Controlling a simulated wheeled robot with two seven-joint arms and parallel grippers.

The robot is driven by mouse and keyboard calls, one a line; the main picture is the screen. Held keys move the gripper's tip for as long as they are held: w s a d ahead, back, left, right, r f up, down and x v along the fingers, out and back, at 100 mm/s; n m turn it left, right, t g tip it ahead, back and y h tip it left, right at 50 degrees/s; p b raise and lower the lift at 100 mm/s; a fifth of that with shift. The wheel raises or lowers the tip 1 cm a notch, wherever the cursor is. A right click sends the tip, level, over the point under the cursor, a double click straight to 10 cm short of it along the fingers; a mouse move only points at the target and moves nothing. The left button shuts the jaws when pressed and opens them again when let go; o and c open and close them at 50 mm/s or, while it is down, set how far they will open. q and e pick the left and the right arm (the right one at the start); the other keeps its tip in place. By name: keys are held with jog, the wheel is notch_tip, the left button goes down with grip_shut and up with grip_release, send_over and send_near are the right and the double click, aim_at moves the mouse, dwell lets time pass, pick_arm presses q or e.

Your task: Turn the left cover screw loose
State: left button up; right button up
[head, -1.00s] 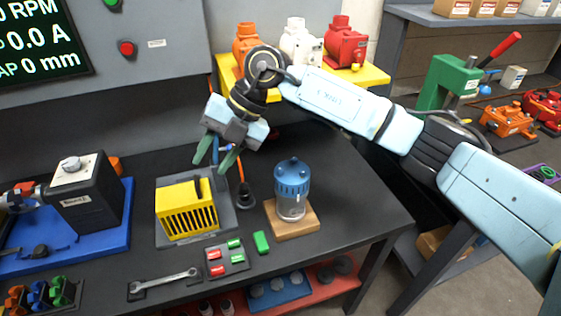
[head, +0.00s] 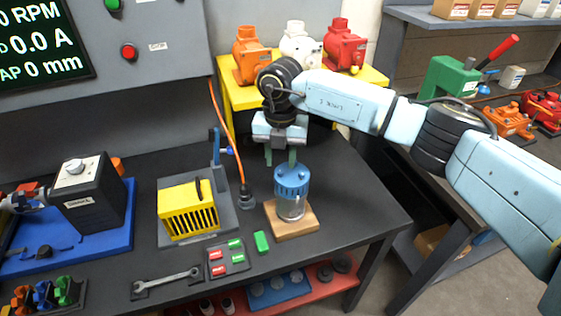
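My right gripper (head: 281,158) hangs with its fingers pointing down, just above and slightly left of the blue cap (head: 292,180) of a clear jar (head: 291,209). Its green fingers are apart, with nothing visible between them. The right finger overlaps the cap's top in the picture; I cannot tell whether it touches. The jar stands upright on a wooden block (head: 305,224). I cannot make out a left cover screw; any small screws are too small to tell or hidden. My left gripper is not in view.
A yellow slotted housing (head: 188,209) stands left of the jar, with a blue upright lever (head: 215,145) behind it. A black box (head: 91,193) is on a blue board. A wrench (head: 166,281) lies in front. Coloured motors stand on the yellow shelf (head: 235,95) behind.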

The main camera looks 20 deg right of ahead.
aim_at(280, 173)
jog(key=shift+f, duration=1.35)
jog(key=shift+c, duration=0.5)
grip_shut()
